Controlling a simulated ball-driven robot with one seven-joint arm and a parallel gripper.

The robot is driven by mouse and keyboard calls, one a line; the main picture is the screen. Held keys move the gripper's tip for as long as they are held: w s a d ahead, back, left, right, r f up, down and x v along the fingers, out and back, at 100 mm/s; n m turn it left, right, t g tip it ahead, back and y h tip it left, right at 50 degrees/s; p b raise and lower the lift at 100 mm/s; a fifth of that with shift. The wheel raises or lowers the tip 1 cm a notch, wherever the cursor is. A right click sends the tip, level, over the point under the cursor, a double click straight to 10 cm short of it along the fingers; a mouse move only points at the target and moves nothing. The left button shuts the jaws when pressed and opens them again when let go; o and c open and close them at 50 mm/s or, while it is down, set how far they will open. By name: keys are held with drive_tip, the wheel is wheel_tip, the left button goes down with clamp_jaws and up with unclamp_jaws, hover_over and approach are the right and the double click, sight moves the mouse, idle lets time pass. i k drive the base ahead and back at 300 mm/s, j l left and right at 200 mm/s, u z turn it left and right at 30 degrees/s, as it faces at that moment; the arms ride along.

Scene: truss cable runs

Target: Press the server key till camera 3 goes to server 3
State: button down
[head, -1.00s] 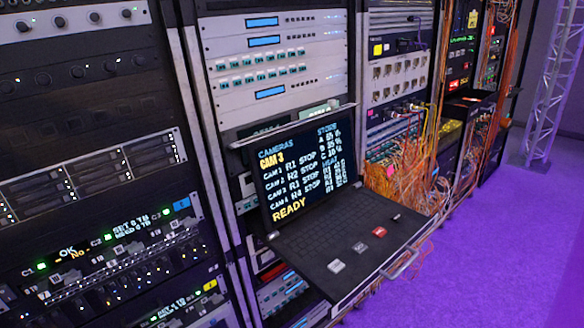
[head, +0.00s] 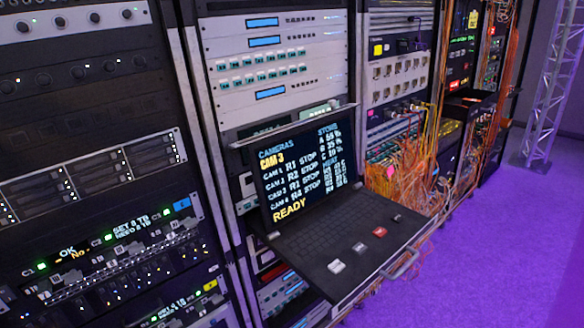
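A pull-out console with a lit screen (head: 303,168) and a dark keyboard (head: 315,241) juts from the middle rack. The screen shows "CAMERAS", a yellow "CAM 3", rows that seem to read CAM 1 R1 to CAM 4 R4, each with STOP, and "READY" below. My gripper is not in view.
A left rack (head: 90,170) holds drives and lit panels, one reading "OK". A drawer handle (head: 402,263) sticks out at the console's front edge. Orange cables (head: 410,185) hang loose behind the console. The purple floor (head: 480,260) at right is clear up to a truss tower (head: 552,90).

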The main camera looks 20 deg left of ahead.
sight(359, 249)
drive_tip(key=i+l, duration=0.15)
drive_tip(key=i, duration=0.25)
drive_tip(key=i+l+u, duration=0.15)
drive_tip(key=i, duration=0.25)
drive_tip(key=i+l, duration=0.2)
drive_tip(key=i, duration=0.25)
drive_tip(key=i+l+u, duration=0.1)
drive_tip(key=i, duration=0.3)
drive_tip(key=l, duration=0.1)
